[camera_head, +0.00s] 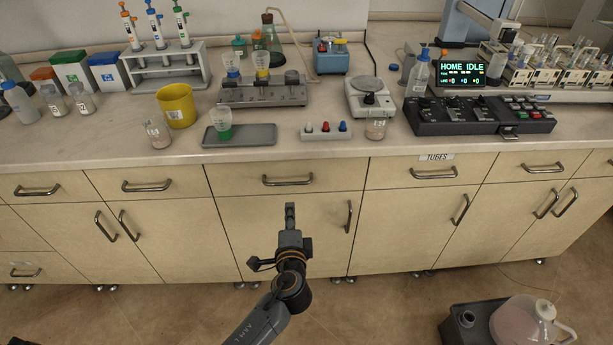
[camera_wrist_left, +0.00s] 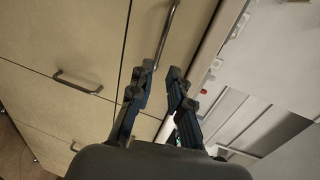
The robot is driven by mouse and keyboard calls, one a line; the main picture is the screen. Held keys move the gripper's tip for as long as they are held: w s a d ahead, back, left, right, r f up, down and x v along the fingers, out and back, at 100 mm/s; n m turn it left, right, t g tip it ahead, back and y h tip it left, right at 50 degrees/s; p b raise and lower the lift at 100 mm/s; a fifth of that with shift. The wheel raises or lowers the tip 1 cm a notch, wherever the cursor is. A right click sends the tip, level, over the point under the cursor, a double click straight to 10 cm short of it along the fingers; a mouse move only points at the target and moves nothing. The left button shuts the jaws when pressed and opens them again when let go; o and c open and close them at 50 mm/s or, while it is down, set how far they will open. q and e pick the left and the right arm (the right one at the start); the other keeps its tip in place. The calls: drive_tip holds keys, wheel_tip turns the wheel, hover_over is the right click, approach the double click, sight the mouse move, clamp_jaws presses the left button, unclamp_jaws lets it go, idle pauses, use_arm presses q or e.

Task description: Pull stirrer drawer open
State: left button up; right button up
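No label reading stirrer is legible. A closed beige drawer (camera_head: 240,180) at the middle of the bench, with a dark bar handle (camera_head: 287,181), lies in front of my left gripper. My left gripper (camera_head: 290,208) is just below that handle in the head view and apart from it. In the left wrist view a bar handle (camera_wrist_left: 168,32) runs up from beside the fingertips. The two fingers (camera_wrist_left: 162,72) stand apart with an empty gap between them. My right gripper is not in view.
More closed drawers flank it, one labelled TUBES (camera_head: 436,157) to the right. A door handle (camera_head: 349,216) is right of my gripper. The worktop above holds a grey tray (camera_head: 255,136), a yellow beaker (camera_head: 177,105) and a balance (camera_head: 371,98).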

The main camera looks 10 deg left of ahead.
sight(288, 184)
use_arm(q)
drive_tip(key=x, duration=1.3)
drive_tip(key=shift+w+a+r, duration=0.1)
drive_tip(key=shift+w+a, duration=0.1)
drive_tip(key=shift+a, duration=0.2)
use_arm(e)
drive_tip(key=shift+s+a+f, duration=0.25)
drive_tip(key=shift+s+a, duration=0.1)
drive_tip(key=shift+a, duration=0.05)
use_arm(q)
clamp_jaws()
